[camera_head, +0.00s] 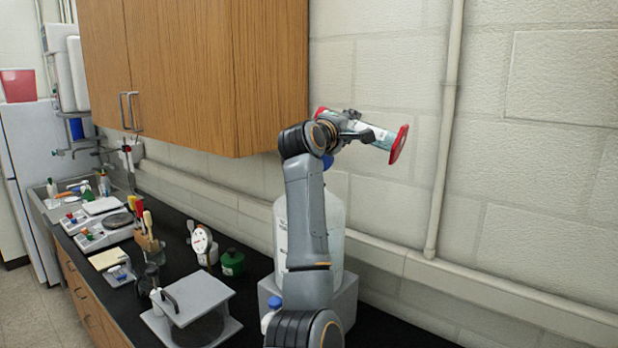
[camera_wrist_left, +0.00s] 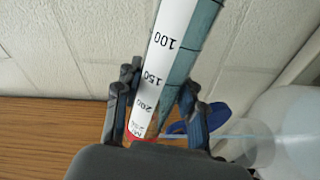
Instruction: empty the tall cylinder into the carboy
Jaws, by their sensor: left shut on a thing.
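The tall cylinder (camera_head: 375,134) has a white scale and red ends. My left gripper (camera_head: 352,129) is shut around it and holds it on its side above the counter, its wide red base toward the right. In the left wrist view the cylinder (camera_wrist_left: 165,60) shows its scale, with its red rim low between the fingers of my gripper (camera_wrist_left: 155,105). The carboy (camera_head: 337,215), a large translucent jug, stands below, partly hidden by my left arm. It also shows at the wrist view's right edge (camera_wrist_left: 298,130), beside a blue disc (camera_wrist_left: 215,117). I cannot tell whether liquid is flowing.
The carboy stands on a grey block (camera_head: 347,300). A green bottle (camera_head: 232,263), a balance with a grey cover (camera_head: 195,296) and several tools stand to its left on the black counter. A wooden cabinet (camera_head: 200,70) hangs left of the gripper; a pipe (camera_head: 446,130) runs up the wall at right.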

